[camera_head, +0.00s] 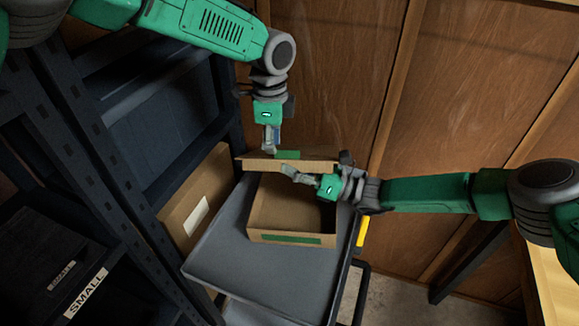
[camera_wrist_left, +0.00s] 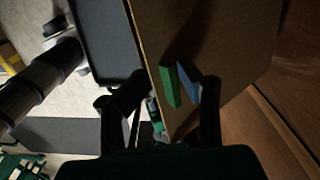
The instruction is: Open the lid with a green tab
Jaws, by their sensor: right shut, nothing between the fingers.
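A cardboard box (camera_head: 290,205) stands on a grey cart. Its front carries a green strip (camera_head: 285,239). Its lid (camera_head: 250,164) is raised along the back edge, and the box's inside shows. The green tab (camera_head: 288,154) is at the lid's upper edge; a green piece (camera_wrist_left: 170,86) also shows against cardboard in the left wrist view. My left gripper (camera_head: 270,150) points down beside the tab, its fingers apart in the wrist view; contact is unclear. My right gripper (camera_head: 287,171) is shut and empty, reaching in from the right just in front of the lid.
The grey cart (camera_head: 225,255) has bare room left and front of the box. Another cardboard box (camera_head: 198,200) with a white label stands at the left. A dark shelf rack (camera_head: 110,175) is left, and a wooden wall (camera_head: 335,80) stands close behind.

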